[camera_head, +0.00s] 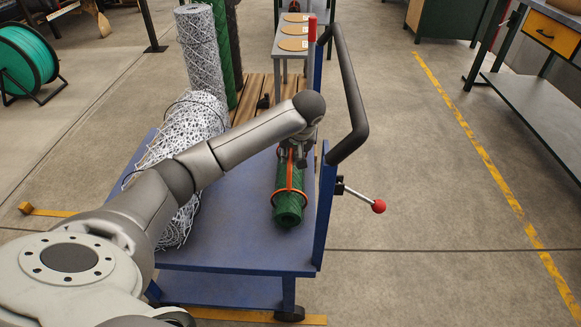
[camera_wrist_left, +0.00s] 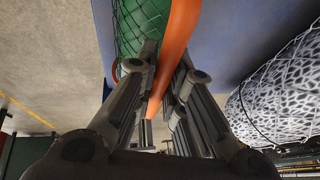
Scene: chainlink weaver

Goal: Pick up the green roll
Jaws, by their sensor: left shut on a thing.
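The green roll (camera_head: 288,208) is a mesh-covered cylinder with orange straps (camera_head: 291,186) around it. It is at the right side of the blue cart top (camera_head: 235,245), its near end towards me; I cannot tell if it touches the deck. My left gripper (camera_head: 298,152) is above its far part, shut on an orange strap or handle. In the left wrist view, the orange band (camera_wrist_left: 176,45) runs between the fingers (camera_wrist_left: 163,88), close beside the green mesh (camera_wrist_left: 140,18). The roll's far end is hidden by my gripper and arm. My right gripper is not in view.
A large white mesh roll (camera_head: 180,135) lies on the cart's left side, partly behind my arm. The cart's blue upright and black handle (camera_head: 350,85) stand close right of my gripper, with a red-knobbed lever (camera_head: 378,206). Upright rolls (camera_head: 198,45) stand behind. Floor at right is clear.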

